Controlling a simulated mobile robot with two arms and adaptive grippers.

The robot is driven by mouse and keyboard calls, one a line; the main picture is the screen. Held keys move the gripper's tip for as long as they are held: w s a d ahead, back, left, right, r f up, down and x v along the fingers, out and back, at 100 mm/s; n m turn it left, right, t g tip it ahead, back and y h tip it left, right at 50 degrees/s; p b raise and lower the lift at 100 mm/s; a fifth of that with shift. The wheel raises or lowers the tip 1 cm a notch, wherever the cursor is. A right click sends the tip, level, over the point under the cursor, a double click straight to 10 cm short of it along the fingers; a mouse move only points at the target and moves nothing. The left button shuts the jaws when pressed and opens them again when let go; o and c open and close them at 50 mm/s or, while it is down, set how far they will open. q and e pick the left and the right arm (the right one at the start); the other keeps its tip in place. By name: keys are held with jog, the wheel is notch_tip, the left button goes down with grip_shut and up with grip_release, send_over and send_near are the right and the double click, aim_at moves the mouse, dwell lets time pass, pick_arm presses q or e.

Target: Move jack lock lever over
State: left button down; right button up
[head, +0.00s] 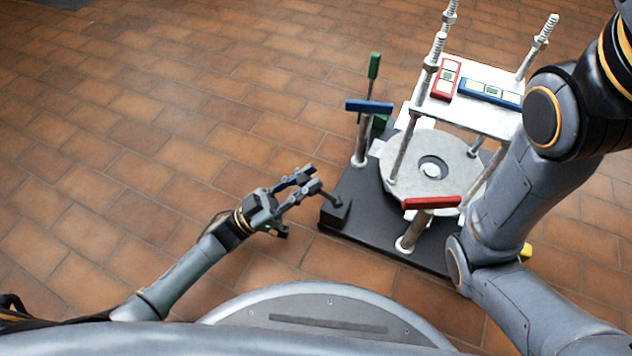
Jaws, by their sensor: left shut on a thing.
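My left gripper (306,180) is at the front left corner of the dark base plate (352,198). It is shut on a small lever, which I take to be the jack lock lever; the fingers hide most of it. A dark block (336,215) sits on the plate corner just beside the fingertips. A bluish part shows at the fingers, too small to tell whether it belongs to the lever. My right gripper is out of view; only my right arm shows, at the right.
Threaded rods carry a white upper plate (476,116) with red and blue gauges. The tiled floor at left is clear.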

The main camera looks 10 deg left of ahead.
pick_arm(q)
jog(key=shift+s+a+f+h+b, duration=0.2)
jog(key=shift+a+f+h+b, duration=0.1)
jog(key=shift+a+f+b, duration=0.15)
jog(key=shift+r, duration=0.1)
jog(key=c, duration=1.2)
grip_release()
jog(key=shift+o, duration=0.2)
jog(key=v, duration=0.7)
jog(key=shift+f, duration=0.25)
